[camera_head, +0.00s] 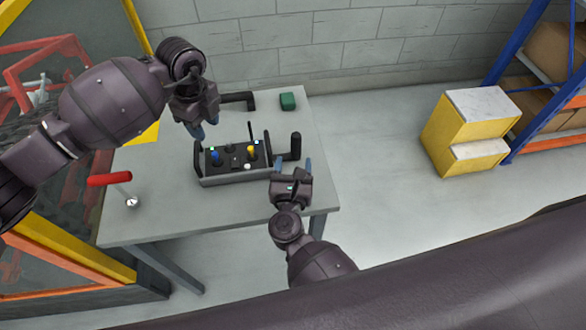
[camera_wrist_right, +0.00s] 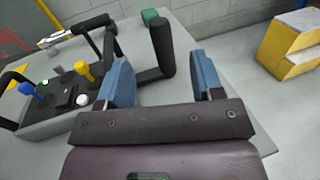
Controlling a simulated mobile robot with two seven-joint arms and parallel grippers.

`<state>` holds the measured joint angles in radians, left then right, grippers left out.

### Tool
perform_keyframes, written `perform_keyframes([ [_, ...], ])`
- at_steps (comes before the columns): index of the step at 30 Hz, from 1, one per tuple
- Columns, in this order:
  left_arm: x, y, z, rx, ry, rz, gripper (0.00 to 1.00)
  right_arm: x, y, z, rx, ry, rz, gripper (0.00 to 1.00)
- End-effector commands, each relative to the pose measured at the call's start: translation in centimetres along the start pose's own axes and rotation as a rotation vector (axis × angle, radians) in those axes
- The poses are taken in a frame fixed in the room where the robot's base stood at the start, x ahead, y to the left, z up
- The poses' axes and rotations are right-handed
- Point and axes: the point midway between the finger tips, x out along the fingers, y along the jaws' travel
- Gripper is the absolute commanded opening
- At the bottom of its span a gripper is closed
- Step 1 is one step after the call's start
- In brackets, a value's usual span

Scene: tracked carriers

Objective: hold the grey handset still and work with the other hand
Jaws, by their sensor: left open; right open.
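The grey handset (camera_head: 233,179) lies on the table, with black end handles and a blue, a yellow and a white control on top. It also shows at the left in the right wrist view (camera_wrist_right: 48,128). A black upright post (camera_head: 296,146) stands at its right end; I cannot tell if they are joined. My left gripper (camera_head: 197,132) is open above the handset's back left corner, apparently empty. My right gripper (camera_head: 293,164) is open and empty, at the handset's right front. In the right wrist view the post (camera_wrist_right: 163,45) appears beyond and between the fingers (camera_wrist_right: 161,60).
The grey table (camera_head: 160,220) also holds a red-handled tool (camera_head: 110,180) at the left, a black bracket (camera_head: 240,99) and a green block (camera_head: 287,101) at the back. A yellow step unit (camera_head: 448,135) and blue shelving (camera_head: 520,70) stand right. The table's front is clear.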

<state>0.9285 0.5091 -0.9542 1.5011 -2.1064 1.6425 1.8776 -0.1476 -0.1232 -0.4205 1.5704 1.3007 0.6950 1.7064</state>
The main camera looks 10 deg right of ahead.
Motion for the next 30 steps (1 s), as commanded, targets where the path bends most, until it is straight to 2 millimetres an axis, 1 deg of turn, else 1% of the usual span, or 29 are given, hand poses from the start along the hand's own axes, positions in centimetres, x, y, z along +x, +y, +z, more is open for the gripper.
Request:
perform_keyframes([
  [9,0.0,0.0,0.0,0.0,0.0,0.0,0.43,5.0,0.1,0.1,-0.003,-0.003,0.001,0.61],
  [15,0.0,0.0,0.0,0.0,0.0,0.0,0.43,7.8,0.0,0.1,-0.004,-0.003,0.002,0.61],
  [21,0.0,0.0,0.0,0.0,0.0,0.0,0.43,9.2,0.0,0.1,-0.004,-0.001,0.001,0.61],
  [30,0.0,0.0,0.0,0.0,0.0,0.0,0.43,9.5,0.0,0.1,-0.004,-0.001,0.001,0.61],
])
